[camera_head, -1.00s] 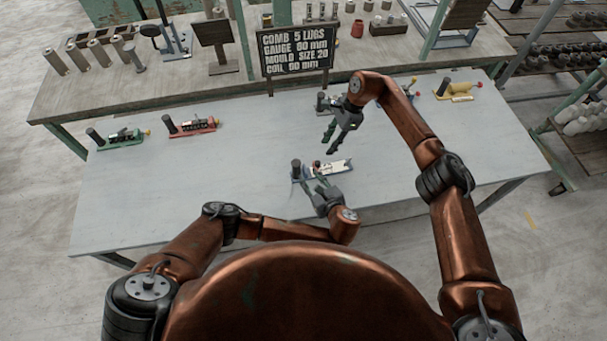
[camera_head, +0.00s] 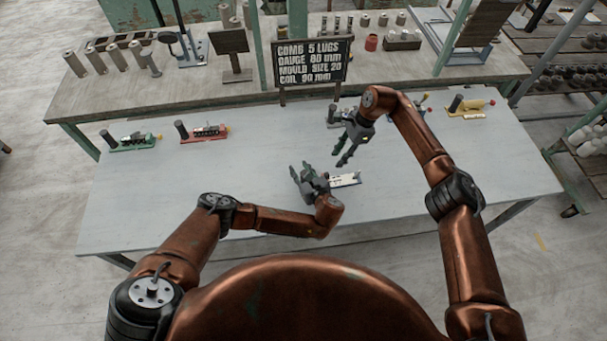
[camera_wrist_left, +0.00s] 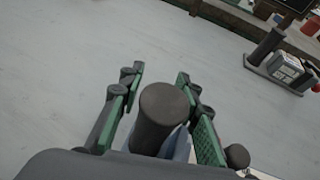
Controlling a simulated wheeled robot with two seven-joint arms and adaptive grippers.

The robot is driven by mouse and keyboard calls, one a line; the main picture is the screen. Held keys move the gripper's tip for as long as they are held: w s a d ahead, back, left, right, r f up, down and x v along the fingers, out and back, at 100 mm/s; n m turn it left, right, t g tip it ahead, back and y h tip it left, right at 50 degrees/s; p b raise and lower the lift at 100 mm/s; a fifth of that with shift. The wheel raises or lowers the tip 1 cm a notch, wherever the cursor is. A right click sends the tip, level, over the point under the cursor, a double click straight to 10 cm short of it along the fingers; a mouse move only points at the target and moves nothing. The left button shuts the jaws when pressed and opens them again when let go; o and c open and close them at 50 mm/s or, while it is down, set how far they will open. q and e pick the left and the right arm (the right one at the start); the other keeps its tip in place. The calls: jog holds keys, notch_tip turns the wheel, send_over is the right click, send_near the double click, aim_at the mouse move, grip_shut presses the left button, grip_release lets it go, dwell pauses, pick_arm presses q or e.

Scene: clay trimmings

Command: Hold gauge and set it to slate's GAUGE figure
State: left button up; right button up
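The gauge (camera_head: 346,179) is a pale, narrow tool with a dark upright handle, lying at the table's middle front. My left gripper (camera_head: 301,173) is over its handle end and hides that part in the head view. In the left wrist view the handle (camera_wrist_left: 165,108) stands between the open green-padded fingers (camera_wrist_left: 166,122), with gaps beside it. The gauge's setting is too small to read. The slate (camera_head: 311,62) appears to read GAUGE 80 mm. My right gripper (camera_head: 342,158) hangs empty above the table behind the gauge, its fingers apart.
Similar handled tools lie on the table (camera_head: 240,205): green (camera_head: 133,143) and red (camera_head: 203,134) at left, a pale one (camera_head: 336,118) behind my right gripper, a blue one (camera_head: 422,106), and yellow (camera_head: 470,108) at right. The left front is clear.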

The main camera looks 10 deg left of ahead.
pick_arm(q)
jog(key=shift+w+a+f, duration=0.15)
jog(key=shift+w, duration=0.05)
jog(key=shift+c, duration=0.6)
grip_shut()
